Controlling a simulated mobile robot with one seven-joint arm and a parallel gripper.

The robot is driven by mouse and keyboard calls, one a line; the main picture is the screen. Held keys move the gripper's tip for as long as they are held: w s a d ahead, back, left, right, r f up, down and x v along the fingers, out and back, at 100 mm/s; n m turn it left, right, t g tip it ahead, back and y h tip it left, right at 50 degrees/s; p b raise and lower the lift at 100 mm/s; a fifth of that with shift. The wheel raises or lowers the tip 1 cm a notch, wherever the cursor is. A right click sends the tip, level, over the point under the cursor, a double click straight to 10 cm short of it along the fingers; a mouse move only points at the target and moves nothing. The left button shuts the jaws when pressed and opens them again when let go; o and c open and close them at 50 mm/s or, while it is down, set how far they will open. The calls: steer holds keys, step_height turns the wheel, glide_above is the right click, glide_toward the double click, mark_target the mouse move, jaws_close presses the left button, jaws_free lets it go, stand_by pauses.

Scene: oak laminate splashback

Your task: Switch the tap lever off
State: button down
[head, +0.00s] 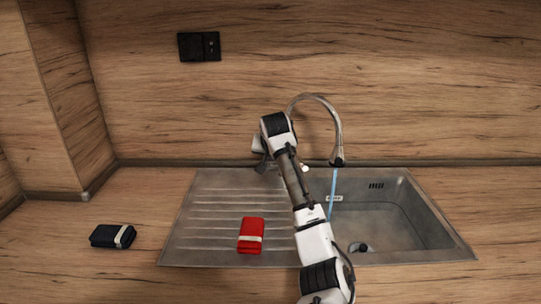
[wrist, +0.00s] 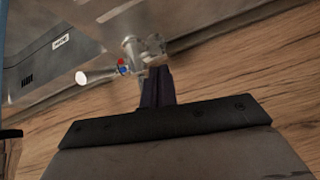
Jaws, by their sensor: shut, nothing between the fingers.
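The tap (head: 335,112) arches over the sink, and a blue water stream (head: 332,190) falls from its spout into the basin. In the wrist view the tap body (wrist: 131,50) shows with red and blue marks, and a lever (wrist: 95,76) with a pale round end sticks out to the left. A small pale knob (head: 305,168) beside my arm in the head view looks like the lever's end. My gripper (head: 262,165) is shut and empty, left of the tap; in the wrist view its fingertips (wrist: 158,72) are close beside the tap body. I cannot tell if they touch. My arm hides the tap's base in the head view.
The steel sink has a ribbed drainboard (head: 215,205) on the left and a basin (head: 395,215) on the right. A black socket (head: 199,46) is on the splashback.

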steer(key=b+v, duration=0.2)
steer(key=v, duration=0.9)
steer(key=shift+d+r+b, duration=0.2)
steer(key=shift+b, duration=0.2)
